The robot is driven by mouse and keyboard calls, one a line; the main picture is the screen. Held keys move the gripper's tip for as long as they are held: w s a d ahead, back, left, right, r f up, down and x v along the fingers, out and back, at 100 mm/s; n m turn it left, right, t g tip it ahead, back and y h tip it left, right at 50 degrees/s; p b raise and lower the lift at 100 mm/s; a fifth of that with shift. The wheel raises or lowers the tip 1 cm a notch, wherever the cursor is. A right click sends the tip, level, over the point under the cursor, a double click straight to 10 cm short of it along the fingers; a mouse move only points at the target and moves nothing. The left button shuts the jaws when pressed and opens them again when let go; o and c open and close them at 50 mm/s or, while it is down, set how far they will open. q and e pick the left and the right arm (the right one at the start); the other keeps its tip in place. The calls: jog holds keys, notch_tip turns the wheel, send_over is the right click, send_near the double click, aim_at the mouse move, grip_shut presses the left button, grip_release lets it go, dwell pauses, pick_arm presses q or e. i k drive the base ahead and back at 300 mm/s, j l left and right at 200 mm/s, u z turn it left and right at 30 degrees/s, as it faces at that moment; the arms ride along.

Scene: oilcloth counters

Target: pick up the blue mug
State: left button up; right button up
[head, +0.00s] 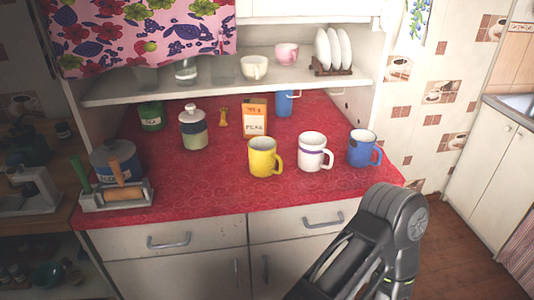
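A blue mug (362,149) with a pale rim stands upright near the right end of the red counter. Its handle points to the right. A second blue item (286,104), with a small handle at its right, stands farther back, partly hidden by the orange box. A black and grey arm of mine rises at the lower right, in front of the counter and below the blue mug. Its gripper is not visible. My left gripper is not in view either.
A white mug (313,152) and a yellow mug (264,157) stand left of the blue mug. An orange box (254,117), a jar (193,128) and a green tin (151,117) stand behind. A shelf (225,80) with dishes overhangs the back. The front centre-left of the red counter (200,185) is clear.

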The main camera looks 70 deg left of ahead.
aim_at(362, 147)
jog(key=u, duration=1.9)
